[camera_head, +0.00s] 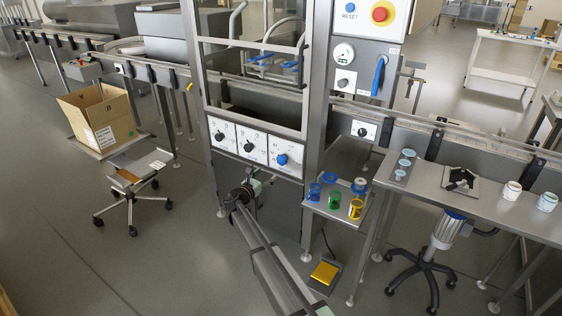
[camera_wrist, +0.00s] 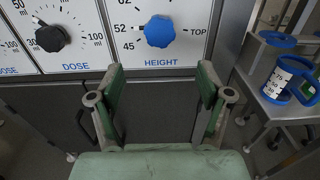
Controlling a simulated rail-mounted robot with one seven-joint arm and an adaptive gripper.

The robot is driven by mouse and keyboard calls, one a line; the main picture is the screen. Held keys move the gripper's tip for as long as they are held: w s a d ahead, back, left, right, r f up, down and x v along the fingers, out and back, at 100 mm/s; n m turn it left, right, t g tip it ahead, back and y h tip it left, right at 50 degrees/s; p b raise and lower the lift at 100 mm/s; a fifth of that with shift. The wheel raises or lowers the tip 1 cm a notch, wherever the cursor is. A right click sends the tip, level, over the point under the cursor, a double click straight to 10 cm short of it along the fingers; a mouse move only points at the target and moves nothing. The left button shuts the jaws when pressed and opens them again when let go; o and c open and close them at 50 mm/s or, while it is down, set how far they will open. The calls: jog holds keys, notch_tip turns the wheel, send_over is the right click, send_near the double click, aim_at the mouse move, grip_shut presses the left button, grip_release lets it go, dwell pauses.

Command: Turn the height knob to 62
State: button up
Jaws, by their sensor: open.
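The blue height knob (camera_wrist: 159,31) sits on a white dial plate marked 45, 52, 62 and TOP, with HEIGHT printed below, in the wrist view. It also shows in the head view (camera_head: 282,159) as the rightmost of three knobs on the machine front. In the head view my gripper (camera_head: 245,190) is below the knob panel, partly hidden by my arm.
Black dose knobs (camera_wrist: 49,37) are left of the height knob; two black knobs also show in the head view (camera_head: 249,146). A side shelf (camera_head: 333,214) with blue, green and yellow cups stands to the right. A yellow pedal (camera_head: 325,272) lies on the floor.

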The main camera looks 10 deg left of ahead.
aim_at(280, 161)
jog(key=p+x, duration=0.1)
jog(key=x, duration=1.2)
jog(key=c, duration=1.2)
